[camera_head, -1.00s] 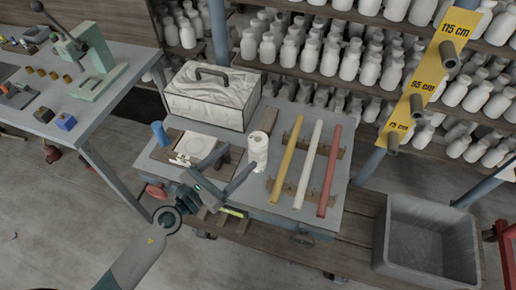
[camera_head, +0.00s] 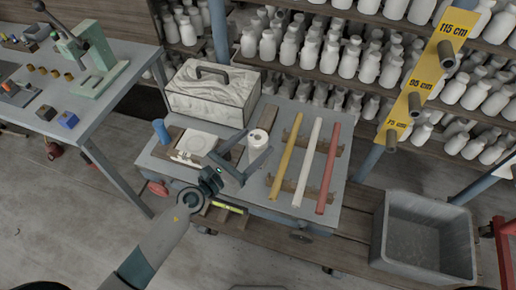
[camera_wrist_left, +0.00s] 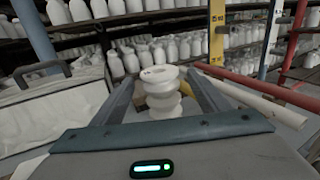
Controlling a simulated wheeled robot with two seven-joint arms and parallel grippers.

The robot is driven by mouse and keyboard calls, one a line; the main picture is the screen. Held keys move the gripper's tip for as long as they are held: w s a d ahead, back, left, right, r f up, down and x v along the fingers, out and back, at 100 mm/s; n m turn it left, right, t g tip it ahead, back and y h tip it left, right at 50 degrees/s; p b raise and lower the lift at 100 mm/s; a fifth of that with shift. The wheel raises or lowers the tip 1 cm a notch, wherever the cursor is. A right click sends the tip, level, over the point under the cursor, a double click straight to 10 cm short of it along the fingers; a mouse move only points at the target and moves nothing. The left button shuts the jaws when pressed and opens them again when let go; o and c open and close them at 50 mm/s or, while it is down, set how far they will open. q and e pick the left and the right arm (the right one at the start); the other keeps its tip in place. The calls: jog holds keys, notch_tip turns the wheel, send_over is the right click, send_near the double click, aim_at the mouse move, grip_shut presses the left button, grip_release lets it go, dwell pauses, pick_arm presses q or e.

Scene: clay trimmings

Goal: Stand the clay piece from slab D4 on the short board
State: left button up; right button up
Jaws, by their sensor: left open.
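A white spool-like piece (camera_head: 259,137) with a hole in its top stands on the grey table. It also shows in the left wrist view (camera_wrist_left: 161,76), waisted and upright. My left gripper (camera_head: 245,158) is open, its fingers reaching either side of the piece; in the left wrist view (camera_wrist_left: 160,92) the piece shows between them. I cannot tell whether they touch it. A pale slab (camera_head: 197,143) lies on a brown board at the left of the table. A short brown board (camera_head: 268,116) lies behind the piece. I can read no slab label. My right gripper is out of view.
Yellow (camera_head: 285,157), white (camera_head: 308,162) and red (camera_head: 328,168) rods lie on brown racks at the right of the table. A covered box with a handle (camera_head: 211,95) stands at the back left, a blue cylinder (camera_head: 161,132) below it. A grey bin (camera_head: 424,245) stands lower right.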

pick_arm(q)
jog(key=shift+x, duration=1.35)
jog(key=shift+s, duration=0.1)
jog(key=shift+c, duration=0.5)
jog(key=shift+r, duration=0.1)
grip_shut()
